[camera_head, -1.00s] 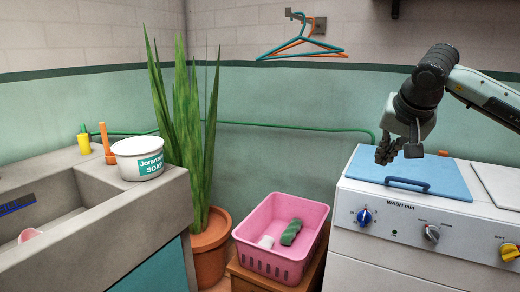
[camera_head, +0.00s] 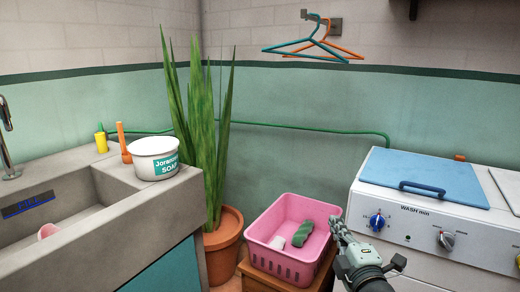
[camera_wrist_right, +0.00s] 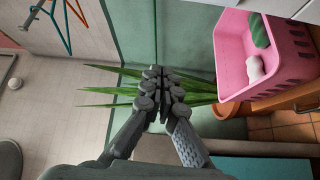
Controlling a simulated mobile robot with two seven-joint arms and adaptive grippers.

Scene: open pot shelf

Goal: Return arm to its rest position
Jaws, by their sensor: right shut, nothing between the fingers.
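My right gripper (camera_head: 338,226) shows low in the head view, in front of the washing machine's left edge and just right of the pink basket. In the right wrist view its fingers (camera_wrist_right: 162,88) are closed together with nothing held, and the plant's leaves show behind them. The arm behind it runs out of the bottom of the head view. My left gripper is in neither view.
A pink basket (camera_head: 252,232) with a green and a white item stands on a wooden stool close to the gripper. The washing machine (camera_head: 415,214) with a blue lid (camera_head: 425,172) is at right. A potted plant (camera_head: 222,243) and a sink with a soap tub (camera_head: 152,166) are at left.

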